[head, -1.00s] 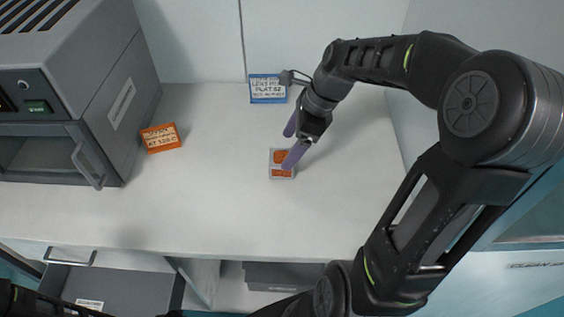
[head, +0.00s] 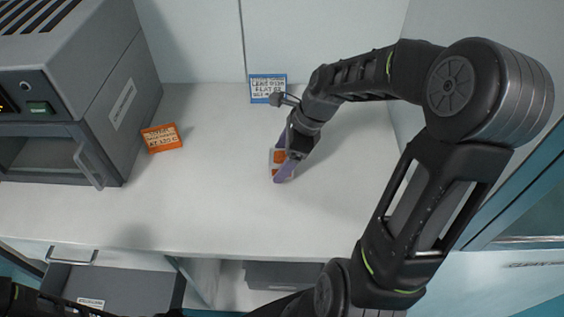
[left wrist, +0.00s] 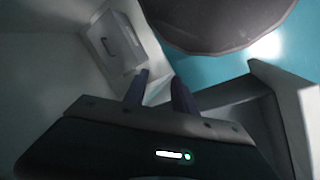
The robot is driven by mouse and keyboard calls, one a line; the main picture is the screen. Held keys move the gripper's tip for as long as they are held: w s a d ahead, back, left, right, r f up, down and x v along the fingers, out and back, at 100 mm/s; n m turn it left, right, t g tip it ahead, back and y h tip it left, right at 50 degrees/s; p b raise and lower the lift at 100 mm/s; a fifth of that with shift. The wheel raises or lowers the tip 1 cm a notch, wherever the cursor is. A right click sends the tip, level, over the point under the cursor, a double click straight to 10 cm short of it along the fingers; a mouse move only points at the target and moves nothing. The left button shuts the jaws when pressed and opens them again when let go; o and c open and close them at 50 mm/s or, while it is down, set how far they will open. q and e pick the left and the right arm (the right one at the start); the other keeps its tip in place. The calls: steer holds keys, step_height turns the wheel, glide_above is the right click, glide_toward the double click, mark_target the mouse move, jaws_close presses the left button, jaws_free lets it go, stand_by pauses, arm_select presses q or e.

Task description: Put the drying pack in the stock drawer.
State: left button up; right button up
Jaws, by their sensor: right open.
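A small grey packet with orange patches (head: 277,156), which looks like the drying pack, lies on the white worktop (head: 210,205) in the head view. My right gripper (head: 282,165) is open and down over it, with its purple fingers partly covering it. I cannot tell whether the fingers touch it. A grey drawer with a label (head: 130,285) shows below the worktop at the lower left; I cannot tell if it is the stock drawer. My left gripper (left wrist: 161,85) shows in the left wrist view, its two dark fingers apart with nothing between them.
A grey oven-like box (head: 125,110) stands at the left. A blue-edged card (head: 268,88) stands by the back wall. Another grey box (head: 280,276) shows under the worktop. The worktop's middle and front are clear.

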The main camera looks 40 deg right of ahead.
mark_target(282, 157)
steer(key=shift+c, duration=0.3)
steer(key=c, duration=1.7)
step_height(282, 157, up, 10)
steer(key=shift+r, duration=0.1)
